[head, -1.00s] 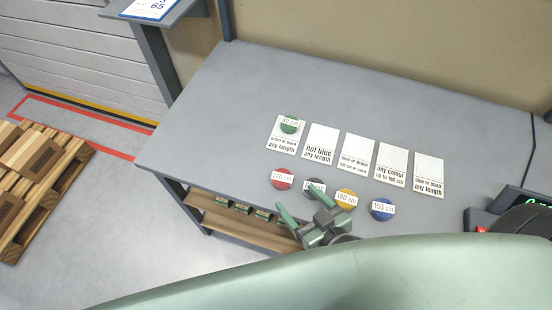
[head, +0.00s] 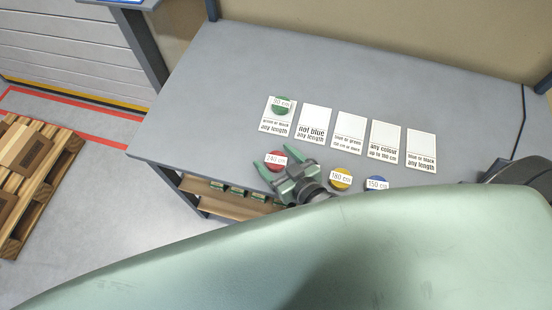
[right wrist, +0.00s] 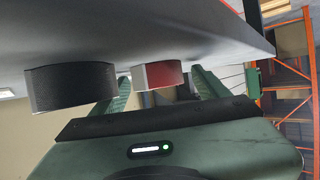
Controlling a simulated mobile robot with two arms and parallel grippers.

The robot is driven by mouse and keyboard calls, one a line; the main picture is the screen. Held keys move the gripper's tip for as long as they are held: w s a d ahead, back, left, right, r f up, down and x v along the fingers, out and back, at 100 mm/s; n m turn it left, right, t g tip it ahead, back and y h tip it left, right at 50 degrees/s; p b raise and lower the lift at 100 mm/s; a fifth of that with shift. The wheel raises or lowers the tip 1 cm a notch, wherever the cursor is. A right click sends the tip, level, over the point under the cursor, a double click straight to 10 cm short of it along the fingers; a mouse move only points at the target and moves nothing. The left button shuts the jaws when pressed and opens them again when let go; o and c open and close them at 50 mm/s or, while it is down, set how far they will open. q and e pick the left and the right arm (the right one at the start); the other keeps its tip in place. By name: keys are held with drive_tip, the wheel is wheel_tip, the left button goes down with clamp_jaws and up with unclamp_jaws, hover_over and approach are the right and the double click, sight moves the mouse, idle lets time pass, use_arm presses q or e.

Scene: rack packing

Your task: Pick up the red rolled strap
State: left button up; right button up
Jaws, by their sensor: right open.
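The red rolled strap (head: 275,159), labelled 240 cm, lies on the grey table (head: 220,105), leftmost in the front row of straps. My right gripper (head: 272,157) is open, its two green fingers pointing at the red strap, one on either side of it in the head view. In the right wrist view, which is turned upside down, the red strap (right wrist: 164,75) shows between the fingers (right wrist: 160,80), with no visible grip on it. A black strap (right wrist: 70,87) stands beside it in that view; in the head view my gripper hides it. My left gripper is not in view.
A yellow strap (head: 341,177) and a blue strap (head: 376,183) lie to the right. A green strap (head: 282,105) sits on the leftmost of several white cards behind. A dark round object (head: 525,172) stands at the right. The table's back is clear.

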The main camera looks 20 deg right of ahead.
drive_tip(key=c, duration=1.5)
drive_tip(key=shift+o, duration=0.2)
drive_tip(key=shift+r, duration=0.1)
